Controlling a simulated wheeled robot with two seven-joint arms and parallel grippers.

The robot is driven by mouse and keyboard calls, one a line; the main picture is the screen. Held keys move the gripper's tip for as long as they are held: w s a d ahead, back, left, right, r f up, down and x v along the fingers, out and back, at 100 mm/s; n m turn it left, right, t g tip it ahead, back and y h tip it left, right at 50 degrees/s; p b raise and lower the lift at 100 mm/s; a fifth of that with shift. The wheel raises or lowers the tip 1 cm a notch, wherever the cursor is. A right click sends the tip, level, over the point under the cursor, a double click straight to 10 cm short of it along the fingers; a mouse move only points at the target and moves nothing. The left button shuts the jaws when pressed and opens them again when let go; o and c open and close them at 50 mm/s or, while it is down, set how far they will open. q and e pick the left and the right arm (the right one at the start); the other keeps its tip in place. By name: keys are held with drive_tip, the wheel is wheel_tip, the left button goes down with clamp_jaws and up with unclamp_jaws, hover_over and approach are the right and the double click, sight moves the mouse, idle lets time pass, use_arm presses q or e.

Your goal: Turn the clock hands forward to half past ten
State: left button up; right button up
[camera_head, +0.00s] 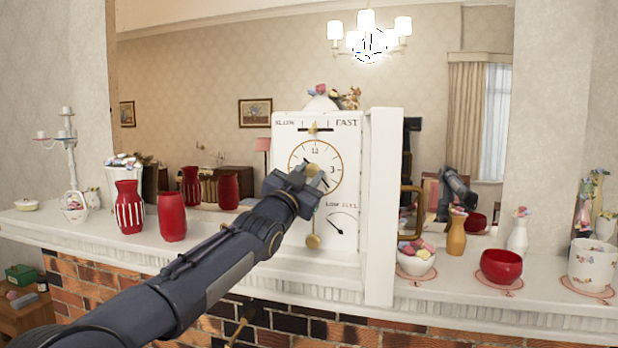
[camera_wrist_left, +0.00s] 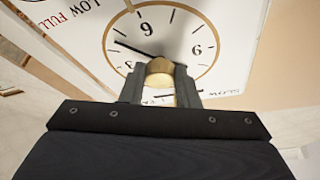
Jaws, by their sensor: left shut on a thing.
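The white clock (camera_head: 288,225) stands on the mantel, its round gold-rimmed dial (camera_head: 336,180) facing me. In the head view my left gripper (camera_head: 308,174) is at the dial's middle and covers part of it. In the left wrist view the dial (camera_wrist_left: 205,22) is upside down, and my left gripper (camera_wrist_left: 160,88) is shut on the brass knob (camera_wrist_left: 160,70) at its centre. A black hand (camera_wrist_left: 130,46) points between 3 and 6. The other hand is hard to make out. My right gripper is not in direct view.
The clock's open white door (camera_head: 384,210) stands to its right. Red vases (camera_head: 172,218) stand to the left on the mantel (camera_head: 100,240). A candy bowl (camera_head: 416,262), orange vase (camera_head: 457,232) and red bowl (camera_head: 501,266) stand to the right. A mirror (camera_head: 195,90) is behind.

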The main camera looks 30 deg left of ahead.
use_arm(q)
drive_tip(key=shift+a+m+h+p, duration=0.1)
drive_tip(key=shift+m+h+p, duration=0.5)
drive_tip(key=shift+m+p, duration=0.5)
drive_tip(key=o, duration=1)
drive_tip(key=shift+c, duration=0.2)
drive_tip(key=shift+s+f+b, duration=0.15)
drive_tip(key=shift+s+b, duration=0.1)
drive_tip(key=shift+b, duration=0.05)
drive_tip(key=b+v, duration=0.2)
drive_tip(key=v, duration=0.5)
drive_tip(key=shift+s, duration=0.25)
